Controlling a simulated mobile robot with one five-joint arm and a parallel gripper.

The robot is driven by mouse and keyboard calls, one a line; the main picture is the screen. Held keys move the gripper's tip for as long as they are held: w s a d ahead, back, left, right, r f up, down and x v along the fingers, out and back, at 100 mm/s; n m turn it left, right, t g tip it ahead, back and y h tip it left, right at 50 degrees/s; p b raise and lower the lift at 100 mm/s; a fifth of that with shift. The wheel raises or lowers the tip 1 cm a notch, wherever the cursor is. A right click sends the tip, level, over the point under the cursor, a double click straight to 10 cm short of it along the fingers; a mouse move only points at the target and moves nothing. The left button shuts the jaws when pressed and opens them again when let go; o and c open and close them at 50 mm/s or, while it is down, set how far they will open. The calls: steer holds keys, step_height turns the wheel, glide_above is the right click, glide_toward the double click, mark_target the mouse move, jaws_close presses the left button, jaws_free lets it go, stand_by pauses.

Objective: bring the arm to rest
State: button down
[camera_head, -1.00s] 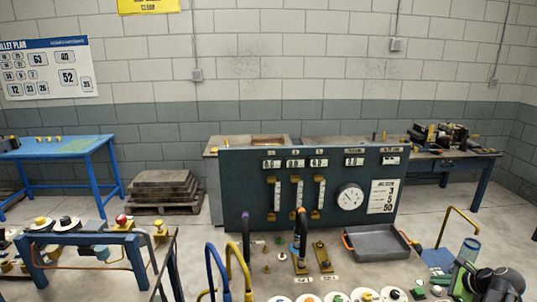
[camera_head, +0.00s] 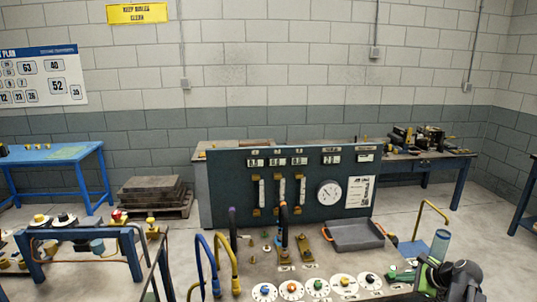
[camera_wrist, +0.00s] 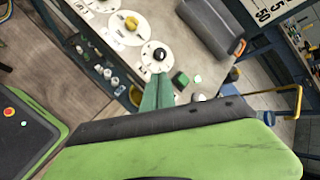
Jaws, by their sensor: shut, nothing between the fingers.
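My gripper (camera_wrist: 157,92) shows in the wrist view as two green fingers lying together, with nothing held between them. It is over the edge of the workbench, near the white dial discs. In the head view my dark and green arm is at the lower right, beside the right end of the bench (camera_head: 325,265). The fingertips are hard to make out there.
A dark panel (camera_head: 230,190) with a round gauge (camera_head: 329,193) stands behind the bench. A grey tray (camera_head: 356,236), a yellow hooped handle (camera_head: 432,212) and a blue-green cylinder (camera_head: 439,247) are near my arm. Bare floor (camera_head: 475,235) lies to the right.

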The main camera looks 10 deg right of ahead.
steer(key=w+a+f+n+g+y, duration=0.1)
steer(key=w+a+n, duration=0.1)
steer(key=a, duration=0.8)
steer(key=w+a+f+n+g, duration=0.1)
steer(key=w+a+n, duration=0.2)
steer(key=a, duration=0.8)
steer(key=w+a+f+n+g+y, duration=0.1)
steer(key=w+a+n+g, duration=0.1)
steer(key=a, duration=0.9)
steer(key=shift+w+a+f+n+y, duration=0.1)
steer(key=shift+w+n+y, duration=0.2)
steer(key=shift+w+n, duration=0.5)
steer(key=s+a+f+n+g+h, duration=0.1)
steer(key=s+a+n, duration=0.15)
steer(key=a, duration=0.35)
steer(key=s+a+f+n+g, duration=0.2)
steer(key=a+n, duration=0.2)
steer(key=a, duration=0.2)
steer(key=s+d+f+n+g+h, duration=0.1)
steer(key=s+d+n+g+h, duration=0.1)
steer(key=s+n, duration=0.3)
steer(key=d+n+h, duration=0.1)
steer(key=n, duration=0.3)
steer(key=shift+s+d+h, duration=0.3)
steer(key=shift+d+h, duration=0.05)
steer(key=shift+h, duration=0.05)
